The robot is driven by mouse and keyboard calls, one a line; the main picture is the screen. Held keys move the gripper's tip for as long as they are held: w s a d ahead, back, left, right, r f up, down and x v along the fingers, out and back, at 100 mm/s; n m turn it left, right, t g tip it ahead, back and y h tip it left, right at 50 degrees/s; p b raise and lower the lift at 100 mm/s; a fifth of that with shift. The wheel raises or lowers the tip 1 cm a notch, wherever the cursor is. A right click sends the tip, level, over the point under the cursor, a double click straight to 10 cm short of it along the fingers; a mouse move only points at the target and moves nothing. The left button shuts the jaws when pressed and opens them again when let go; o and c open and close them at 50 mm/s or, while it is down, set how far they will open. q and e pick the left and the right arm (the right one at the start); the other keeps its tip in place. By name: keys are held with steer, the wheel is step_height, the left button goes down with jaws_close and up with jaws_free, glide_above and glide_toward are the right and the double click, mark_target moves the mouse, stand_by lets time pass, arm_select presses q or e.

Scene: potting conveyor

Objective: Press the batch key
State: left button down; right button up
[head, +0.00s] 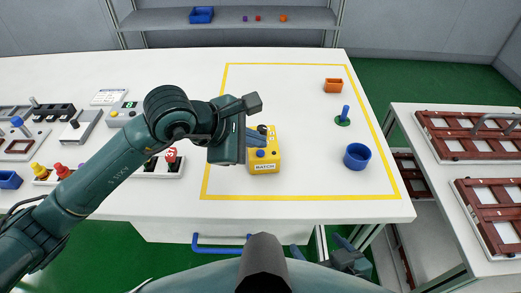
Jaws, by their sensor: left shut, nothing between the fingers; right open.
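A yellow box (265,160) labelled BATCH stands on the white table inside the yellow outline. The gripper hides part of the box's left side. My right gripper (348,261) is open and low, below the table's front edge.
Several switches and an emergency button (170,156) lie left, partly behind my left arm. The outlined area is otherwise mostly clear.

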arm_select(q)
steer(key=shift+f, duration=0.1)
stand_by(0.6)
steer(key=shift+f+b, duration=0.35)
steer(key=shift+b, duration=0.3)
steer(key=shift+f+b, duration=0.4)
steer(key=shift+b, duration=0.15)
stand_by(0.4)
steer(key=shift+r, duration=0.15)
steer(key=shift+r+p, duration=0.3)
steer(key=shift+r, duration=0.35)
steer(key=shift+r+p, duration=1.35)
steer(key=shift+r, duration=1.2)
